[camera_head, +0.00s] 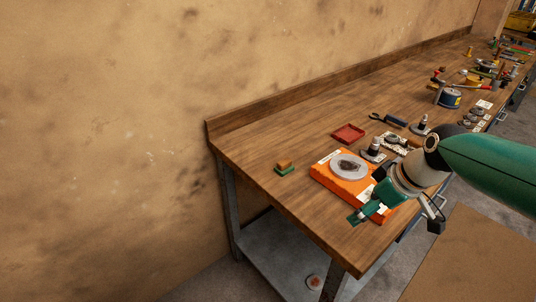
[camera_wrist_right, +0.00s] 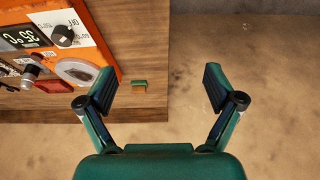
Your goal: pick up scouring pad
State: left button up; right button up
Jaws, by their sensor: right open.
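The scouring pad (camera_head: 285,167), a small block with a yellow-brown layer and a green layer, lies on the wooden bench near its left end. It also shows in the right wrist view (camera_wrist_right: 140,84), small and between the open fingers in the picture, nearer the left finger. My right gripper (camera_head: 357,217) is over the front of the bench, to the right of the pad and nearer the camera, apart from it. In the right wrist view my right gripper (camera_wrist_right: 160,86) is open and empty. My left gripper is not in view.
An orange device (camera_head: 326,171) with a round grey plate stands between the pad and my right arm. A red tray (camera_head: 348,133) lies behind it. Tools crowd the bench farther right. Bare wood surrounds the pad, and a wall rises behind the bench (camera_head: 250,148).

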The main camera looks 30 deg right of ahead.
aim_at(284, 166)
jog(key=i, duration=1)
jog(key=z, duration=0.1)
